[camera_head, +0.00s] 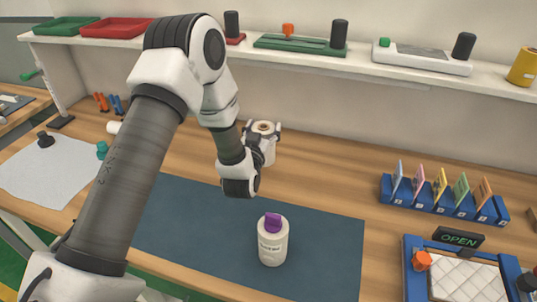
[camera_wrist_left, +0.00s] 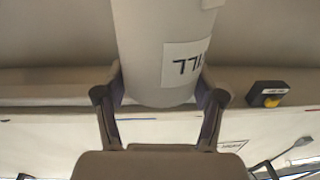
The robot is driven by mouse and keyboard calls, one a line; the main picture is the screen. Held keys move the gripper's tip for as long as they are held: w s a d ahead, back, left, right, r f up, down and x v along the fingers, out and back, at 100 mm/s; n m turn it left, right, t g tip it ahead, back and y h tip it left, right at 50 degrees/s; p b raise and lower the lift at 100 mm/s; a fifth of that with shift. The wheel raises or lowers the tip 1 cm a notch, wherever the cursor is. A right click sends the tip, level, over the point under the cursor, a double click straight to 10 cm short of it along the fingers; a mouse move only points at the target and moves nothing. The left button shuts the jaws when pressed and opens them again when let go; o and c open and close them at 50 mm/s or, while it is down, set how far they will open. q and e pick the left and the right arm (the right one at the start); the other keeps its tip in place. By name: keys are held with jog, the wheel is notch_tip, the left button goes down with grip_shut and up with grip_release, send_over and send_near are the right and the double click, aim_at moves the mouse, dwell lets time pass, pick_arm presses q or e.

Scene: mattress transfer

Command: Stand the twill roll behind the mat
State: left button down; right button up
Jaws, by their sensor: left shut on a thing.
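The twill roll (camera_head: 264,129) is a pale upright cylinder with a brown core at its top. My left gripper (camera_head: 263,136) is shut around it. In the left wrist view the roll (camera_wrist_left: 160,45) shows a partly visible label and sits between the two fingers (camera_wrist_left: 162,92). The dark blue mat (camera_head: 320,245) lies on the wooden table. In the head view the roll shows beyond the mat's far edge. I cannot tell whether its base touches the table. My right gripper is not in view.
A white bottle with a purple cap (camera_head: 272,245) stands on the mat. A blue rack with coloured cards (camera_head: 445,203) and an OPEN sign (camera_head: 458,237) are on the right. A shelf (camera_head: 365,62) runs along the back. Bare table lies between the roll and the rack.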

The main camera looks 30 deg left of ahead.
pick_arm(q)
notch_tip(320, 180, down, 6)
jog(key=shift+w+a+r+p, duration=0.1)
jog(key=shift+w+r+p, duration=0.05)
jog(key=shift+p, duration=0.25)
jog(key=shift+f+b, duration=0.25)
jog(key=shift+b, duration=0.05)
jog(key=shift+c, duration=0.6)
grip_release()
jog(key=shift+r+p, duration=0.3)
jog(key=shift+p, duration=0.05)
jog(key=b+v, duration=0.3)
jog(key=v, duration=0.9)
